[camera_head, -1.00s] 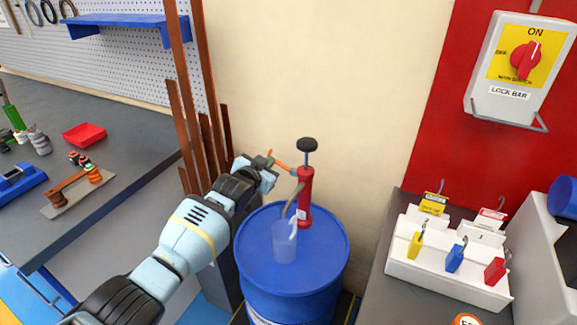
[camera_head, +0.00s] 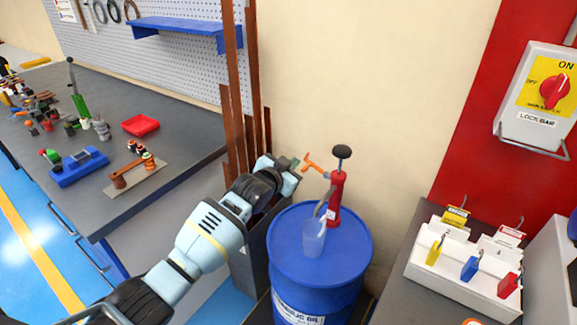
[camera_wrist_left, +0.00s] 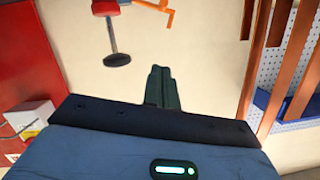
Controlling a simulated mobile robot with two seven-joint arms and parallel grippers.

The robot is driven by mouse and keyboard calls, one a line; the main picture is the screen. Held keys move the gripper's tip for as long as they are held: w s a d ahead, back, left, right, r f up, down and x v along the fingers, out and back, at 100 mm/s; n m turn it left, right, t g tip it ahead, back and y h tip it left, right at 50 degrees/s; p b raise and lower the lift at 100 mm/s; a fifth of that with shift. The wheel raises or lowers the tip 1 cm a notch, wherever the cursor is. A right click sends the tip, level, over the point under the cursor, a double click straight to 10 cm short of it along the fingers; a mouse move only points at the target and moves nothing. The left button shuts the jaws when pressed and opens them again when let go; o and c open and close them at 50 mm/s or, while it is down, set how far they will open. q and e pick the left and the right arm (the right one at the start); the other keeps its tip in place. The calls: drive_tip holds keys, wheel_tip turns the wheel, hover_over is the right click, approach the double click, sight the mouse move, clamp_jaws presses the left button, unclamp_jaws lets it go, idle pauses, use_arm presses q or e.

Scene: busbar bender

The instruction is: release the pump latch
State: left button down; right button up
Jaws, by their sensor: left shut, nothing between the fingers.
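The red hand pump (camera_head: 336,198) stands upright on the blue drum (camera_head: 322,250), with a black knob (camera_head: 342,151) on its rod. The orange latch lever (camera_head: 317,166) sticks out from the pump's upper left, its outer end bent. My left gripper (camera_head: 297,162) is just left of the lever, with a small gap seen between them. In the left wrist view its dark fingers (camera_wrist_left: 162,78) are shut and empty, below the orange lever (camera_wrist_left: 158,8) and beside the knob (camera_wrist_left: 118,59). My right gripper is not in view.
A clear cup (camera_head: 314,238) stands on the drum before the pump. Brown upright bars (camera_head: 236,100) rise left of my gripper. A workbench (camera_head: 180,150) is at the left. A white padlock rack (camera_head: 465,265) and switch box (camera_head: 535,95) are at the right.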

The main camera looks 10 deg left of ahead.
use_arm(q)
drive_tip(key=shift+s+a+r, duration=0.15)
drive_tip(key=shift+s+a, duration=0.1)
drive_tip(key=shift+s, duration=0.35)
drive_tip(key=s+a+f+n+g+y, duration=0.1)
drive_tip(key=s+a+f+n+g, duration=0.15)
drive_tip(key=s+f, duration=1.95)
drive_tip(key=s+a+f+n+g+y, duration=0.1)
drive_tip(key=s+a+f, duration=0.1)
drive_tip(key=s, duration=1)
drive_tip(key=s+a+f+n+g, duration=0.1)
drive_tip(key=s+a+f, duration=0.1)
drive_tip(key=s, duration=1.1)
drive_tip(key=shift+a+f+n+g+y, duration=0.35)
drive_tip(key=shift+f+y, duration=0.05)
drive_tip(key=shift+f, duration=0.2)
